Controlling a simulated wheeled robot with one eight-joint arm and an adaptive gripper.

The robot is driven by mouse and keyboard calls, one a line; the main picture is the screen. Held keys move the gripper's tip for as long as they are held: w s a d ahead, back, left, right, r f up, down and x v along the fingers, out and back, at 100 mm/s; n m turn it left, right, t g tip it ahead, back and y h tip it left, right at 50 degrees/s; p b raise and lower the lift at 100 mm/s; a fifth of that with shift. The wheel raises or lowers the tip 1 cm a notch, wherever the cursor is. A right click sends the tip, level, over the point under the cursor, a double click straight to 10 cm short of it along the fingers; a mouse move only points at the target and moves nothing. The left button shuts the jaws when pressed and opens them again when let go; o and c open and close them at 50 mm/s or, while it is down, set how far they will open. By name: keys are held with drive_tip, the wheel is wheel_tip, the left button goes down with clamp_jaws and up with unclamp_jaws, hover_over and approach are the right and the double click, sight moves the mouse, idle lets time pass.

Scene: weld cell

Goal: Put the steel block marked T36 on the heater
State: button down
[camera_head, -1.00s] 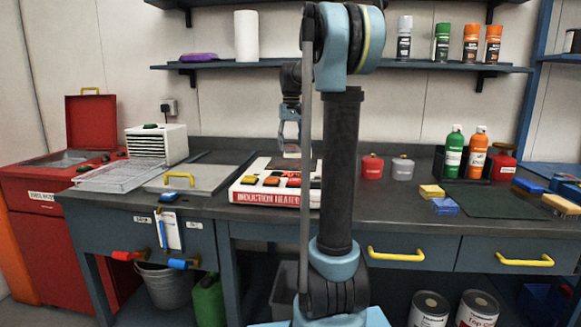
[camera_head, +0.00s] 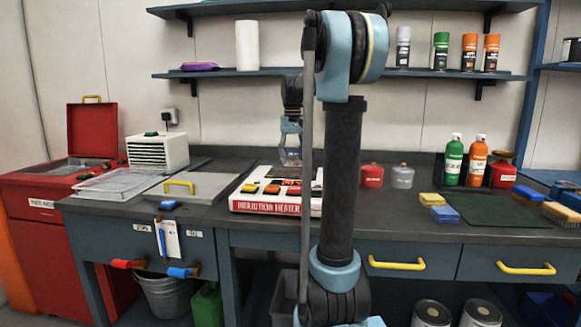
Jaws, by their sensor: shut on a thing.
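The induction heater (camera_head: 266,204) is a white unit with a red label strip and coloured buttons, standing on the bench left of my arm. My gripper (camera_head: 290,152) is over the back of the heater, beside my arm's upright link. It is shut on a small grey block (camera_head: 291,160), apparently the steel block. Its T36 mark cannot be read at this size. The block is close above the heater's dark plate; whether it touches cannot be told. My upright link hides the right part of the heater.
A red can (camera_head: 372,175) and a grey can (camera_head: 402,177) stand to the right. A dark green mat (camera_head: 490,209) lies farther right, with sponges and bottles near it.

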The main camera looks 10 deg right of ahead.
sight(292, 159)
drive_tip(key=shift+f, duration=1.6)
drive_tip(key=c, duration=0.7)
unclamp_jaws()
wheel_tip(292, 159, up, 12)
drive_tip(key=shift+r, duration=0.1)
